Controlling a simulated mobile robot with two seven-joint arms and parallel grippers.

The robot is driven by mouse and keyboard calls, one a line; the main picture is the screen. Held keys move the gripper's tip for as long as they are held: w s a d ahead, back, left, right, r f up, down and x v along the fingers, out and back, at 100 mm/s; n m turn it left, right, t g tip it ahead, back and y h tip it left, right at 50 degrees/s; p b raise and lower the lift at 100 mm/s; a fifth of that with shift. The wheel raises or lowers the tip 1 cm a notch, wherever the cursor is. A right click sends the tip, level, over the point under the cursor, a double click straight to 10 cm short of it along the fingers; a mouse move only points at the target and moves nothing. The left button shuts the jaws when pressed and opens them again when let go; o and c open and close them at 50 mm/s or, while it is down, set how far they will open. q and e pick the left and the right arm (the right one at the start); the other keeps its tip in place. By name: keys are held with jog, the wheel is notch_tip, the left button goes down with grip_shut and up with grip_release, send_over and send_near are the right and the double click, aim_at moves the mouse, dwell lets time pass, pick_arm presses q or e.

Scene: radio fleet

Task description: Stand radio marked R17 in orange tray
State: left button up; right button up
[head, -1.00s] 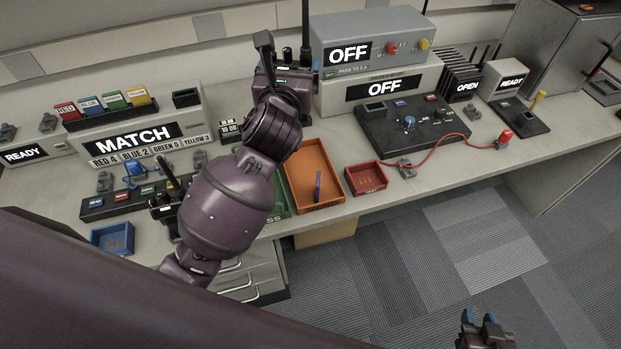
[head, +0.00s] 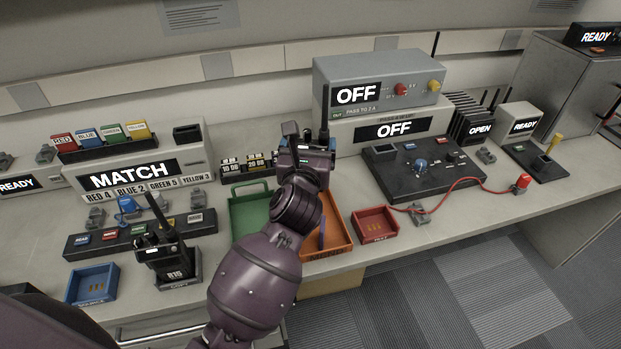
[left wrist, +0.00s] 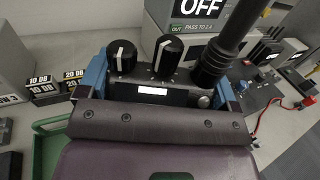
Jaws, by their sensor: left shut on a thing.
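My left gripper (head: 306,150) is shut on a dark radio with an antenna (head: 324,120). In the left wrist view, the radio (left wrist: 155,92) shows two knobs, a small lit display and a thick antenna between the blue fingers of the gripper (left wrist: 160,95). Its marking cannot be read. It is held upright or nearly so, around the back of the orange tray (head: 340,246); its height above the bench is unclear. My left arm hides much of that tray, in which a thin blue item (head: 322,236) shows. My right gripper is not in view.
A green tray (head: 249,188) lies left of the orange one, a red tray (head: 375,224) right. Another radio (head: 165,250) stands in a holder at front left, near a blue tray (head: 92,284). Grey OFF boxes (head: 375,80) stand behind; a black panel (head: 420,170) lies at right.

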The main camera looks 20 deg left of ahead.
pick_arm(q)
jog(key=shift+f, duration=1.25)
notch_tip(320, 180, down, 5)
jog(key=shift+r+b, duration=0.1)
jog(key=shift+b, duration=1.05)
jog(key=shift+f, duration=0.45)
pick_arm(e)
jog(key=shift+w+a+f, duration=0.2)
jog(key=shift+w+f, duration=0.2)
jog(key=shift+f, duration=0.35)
